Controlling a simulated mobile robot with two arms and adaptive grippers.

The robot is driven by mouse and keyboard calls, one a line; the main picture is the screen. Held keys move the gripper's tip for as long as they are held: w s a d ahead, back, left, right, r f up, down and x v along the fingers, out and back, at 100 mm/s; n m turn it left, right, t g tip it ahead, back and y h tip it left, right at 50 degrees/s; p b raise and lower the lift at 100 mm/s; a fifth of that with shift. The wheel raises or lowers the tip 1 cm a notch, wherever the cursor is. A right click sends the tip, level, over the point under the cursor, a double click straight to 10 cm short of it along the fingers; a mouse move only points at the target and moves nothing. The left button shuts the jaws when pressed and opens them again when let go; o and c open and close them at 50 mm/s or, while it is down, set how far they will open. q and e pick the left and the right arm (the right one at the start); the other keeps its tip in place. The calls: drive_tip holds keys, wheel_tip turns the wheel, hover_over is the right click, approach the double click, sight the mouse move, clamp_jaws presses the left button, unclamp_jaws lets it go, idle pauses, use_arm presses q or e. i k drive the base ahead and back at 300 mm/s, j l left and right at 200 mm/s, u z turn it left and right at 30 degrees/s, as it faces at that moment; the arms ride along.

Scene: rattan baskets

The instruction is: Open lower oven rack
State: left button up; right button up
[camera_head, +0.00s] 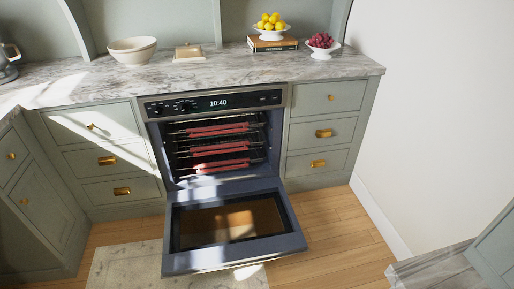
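The oven (215,103) is built into the cabinets under the counter, with its clock reading 10:40. Its door (232,250) is hinged down and lies open toward me. Inside are several dark wire racks with reddish front strips. The lower rack (222,166) is the lowest of these and appears to sit inside the cavity, behind the open door. Neither of my grippers shows in the head view.
Green-grey drawers with brass pulls flank the oven, left (107,160) and right (323,133). The marble counter (220,75) above holds bowls, a butter dish and fruit stands. A rug (115,268) lies at front left. A corner of another counter (430,268) is at lower right.

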sight(235, 162)
drive_tip(key=i+j+z, duration=0.25)
drive_tip(key=i+z, duration=0.2)
drive_tip(key=i+j+z, duration=0.5)
drive_tip(key=l, duration=0.05)
